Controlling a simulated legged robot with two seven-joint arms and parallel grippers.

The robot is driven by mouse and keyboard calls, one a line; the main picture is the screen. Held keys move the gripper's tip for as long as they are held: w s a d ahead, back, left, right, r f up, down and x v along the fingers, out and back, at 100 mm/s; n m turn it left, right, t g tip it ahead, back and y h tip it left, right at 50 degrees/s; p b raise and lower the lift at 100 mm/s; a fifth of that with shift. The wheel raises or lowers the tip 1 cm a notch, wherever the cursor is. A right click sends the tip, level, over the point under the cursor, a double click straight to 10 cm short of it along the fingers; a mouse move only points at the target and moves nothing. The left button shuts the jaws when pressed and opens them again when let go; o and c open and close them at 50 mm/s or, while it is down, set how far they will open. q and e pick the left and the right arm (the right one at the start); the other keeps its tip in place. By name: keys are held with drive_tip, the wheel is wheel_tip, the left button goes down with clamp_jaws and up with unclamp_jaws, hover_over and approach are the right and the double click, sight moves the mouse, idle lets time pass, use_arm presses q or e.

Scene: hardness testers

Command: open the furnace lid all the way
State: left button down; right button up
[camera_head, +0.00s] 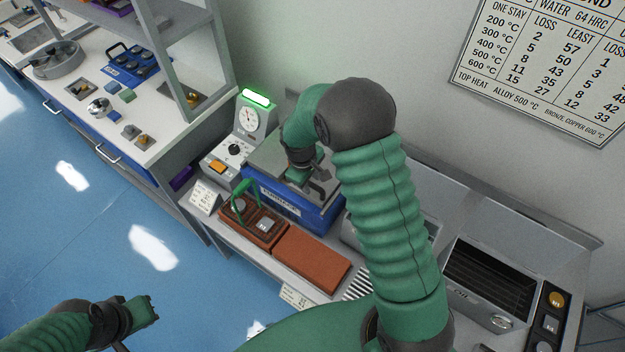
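The furnace is a blue box (290,205) with a label on its front, standing on the bench in the middle. Its grey lid (267,156) lies over the top and looks about flat; a small gap cannot be ruled out. My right arm reaches over from the right and hides the lid's right part. My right gripper (315,186) is low at the lid, beside or around a dark handle-like part; its fingers are too small and covered to read. My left gripper (148,310) is at the lower left over the blue floor, far from the furnace, with its fingers unclear.
Left of the furnace stands a control unit with a dial (249,119) and a lit green lamp. In front lie a brown tray (262,239) with small blocks and green tongs (243,196), and a reddish-brown slab (311,258). A black-grilled unit (488,281) stands at right.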

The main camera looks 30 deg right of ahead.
drive_tip(key=shift+a+f, duration=0.15)
drive_tip(key=shift+a, duration=0.25)
drive_tip(key=shift+d+f, duration=0.2)
drive_tip(key=shift+d, duration=0.45)
drive_tip(key=c, duration=0.4)
drive_tip(key=shift+d+f, duration=0.1)
drive_tip(key=shift+d, duration=0.25)
clamp_jaws()
drive_tip(key=shift+w+a+r, duration=0.15)
drive_tip(key=shift+a+r, duration=0.05)
drive_tip(key=shift+a, duration=0.4)
use_arm(q)
drive_tip(key=shift+w+a+f, duration=0.1)
drive_tip(key=shift+a, duration=0.25)
drive_tip(key=shift+d, duration=0.2)
use_arm(e)
drive_tip(key=shift+d, duration=0.2)
